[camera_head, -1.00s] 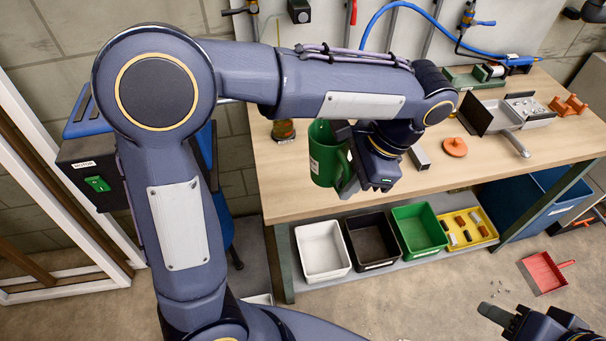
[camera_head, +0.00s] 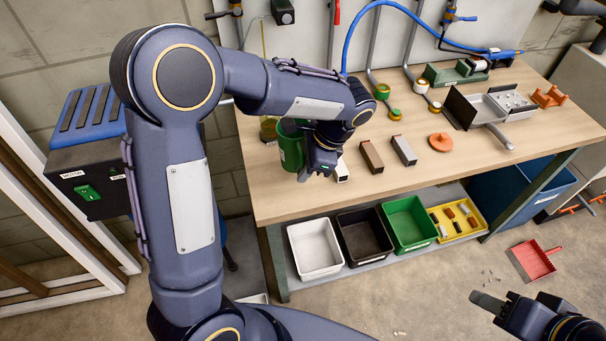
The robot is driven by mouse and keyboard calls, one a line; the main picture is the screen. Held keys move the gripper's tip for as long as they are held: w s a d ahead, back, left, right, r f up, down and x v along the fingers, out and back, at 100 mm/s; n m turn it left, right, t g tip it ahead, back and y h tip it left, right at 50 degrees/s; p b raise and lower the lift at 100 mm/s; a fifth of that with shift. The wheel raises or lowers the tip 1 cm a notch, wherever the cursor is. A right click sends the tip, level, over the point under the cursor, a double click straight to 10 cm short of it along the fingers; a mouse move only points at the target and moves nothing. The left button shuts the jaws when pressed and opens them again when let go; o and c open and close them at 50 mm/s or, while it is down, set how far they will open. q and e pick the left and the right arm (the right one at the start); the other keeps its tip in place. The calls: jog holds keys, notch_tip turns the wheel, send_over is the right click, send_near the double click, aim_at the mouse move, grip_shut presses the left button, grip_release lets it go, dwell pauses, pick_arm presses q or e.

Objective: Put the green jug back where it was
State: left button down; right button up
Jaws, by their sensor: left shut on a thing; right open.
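The green jug (camera_head: 291,146) is at the left part of the wooden bench (camera_head: 260,194), near its front edge. My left gripper (camera_head: 308,172) is shut on the jug at its right side, where the handle is. The fingers and forearm hide part of the jug. I cannot tell whether its base touches the bench top. My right gripper (camera_head: 488,302) is open and empty at the lower right, over the floor, away from the bench.
A brown block (camera_head: 371,157), a grey block (camera_head: 404,150) and an orange knob-topped disc (camera_head: 440,142) stand right of the jug. An amber container (camera_head: 268,128) stands behind it. White (camera_head: 316,248), black and green bins sit below. A red dustpan (camera_head: 534,260) lies on the floor.

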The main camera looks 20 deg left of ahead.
pick_arm(q)
jog(key=shift+w+a+f, duration=0.15)
jog(key=shift+a+f, duration=0.05)
jog(key=shift+f, duration=0.05)
jog(key=shift+w+a+f, duration=0.15)
jog(key=shift+f, duration=1.65)
jog(key=shift+f, duration=0.15)
jog(key=c, duration=1.5)
grip_release()
jog(key=shift+o, duration=0.2)
